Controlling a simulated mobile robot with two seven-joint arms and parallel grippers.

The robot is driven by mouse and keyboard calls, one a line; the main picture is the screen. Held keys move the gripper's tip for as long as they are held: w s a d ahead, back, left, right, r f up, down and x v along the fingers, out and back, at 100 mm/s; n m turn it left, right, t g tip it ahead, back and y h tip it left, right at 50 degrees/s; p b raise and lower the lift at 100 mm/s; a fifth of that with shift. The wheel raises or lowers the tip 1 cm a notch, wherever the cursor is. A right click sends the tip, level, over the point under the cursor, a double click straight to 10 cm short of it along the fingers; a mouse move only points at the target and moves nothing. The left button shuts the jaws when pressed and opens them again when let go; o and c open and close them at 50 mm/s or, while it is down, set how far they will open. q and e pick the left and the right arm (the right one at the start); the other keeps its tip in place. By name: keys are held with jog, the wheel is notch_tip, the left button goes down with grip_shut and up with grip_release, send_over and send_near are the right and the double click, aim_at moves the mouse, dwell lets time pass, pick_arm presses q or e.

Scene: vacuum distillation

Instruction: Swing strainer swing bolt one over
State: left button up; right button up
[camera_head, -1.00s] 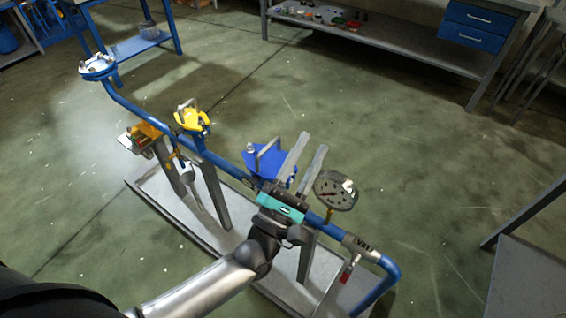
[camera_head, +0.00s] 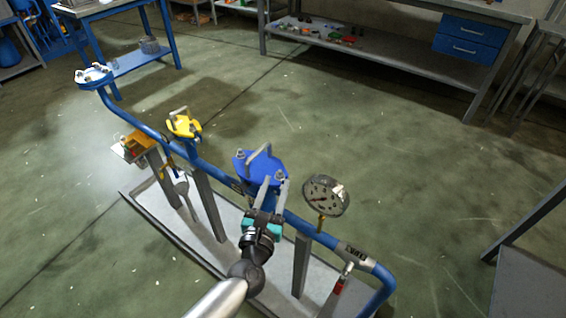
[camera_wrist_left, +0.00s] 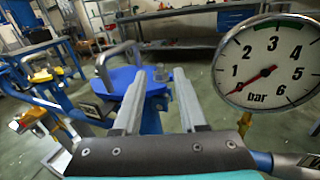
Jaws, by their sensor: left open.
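The blue strainer cover (camera_head: 250,165) with its grey bar handle (camera_head: 257,151) sits on the blue pipe line, mid-picture in the head view. It also shows in the wrist view (camera_wrist_left: 120,80). A small metal swing bolt with nut (camera_head: 281,176) stands upright at the cover's right edge, and in the wrist view it appears between my fingertips (camera_wrist_left: 161,74). Another bolt (camera_head: 240,154) is at the cover's left edge. My left gripper (camera_head: 273,188) is open, its two fingers pointing at the near right side of the cover. Contact with the bolt cannot be told. My right gripper is not in view.
A pressure gauge (camera_head: 325,196) stands just right of my left gripper, large in the wrist view (camera_wrist_left: 268,68). A yellow valve part (camera_head: 184,126) and an orange bracket (camera_head: 136,146) are farther left on the pipe. A grey tray (camera_head: 180,237) lies beneath. Floor beyond is clear.

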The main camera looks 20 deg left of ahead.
aim_at(281, 171)
pick_arm(q)
jog(key=w+b, duration=0.1)
jog(key=w, duration=0.7)
jog(key=shift+w+a, duration=0.15)
jog(key=shift+a, duration=0.05)
grip_shut()
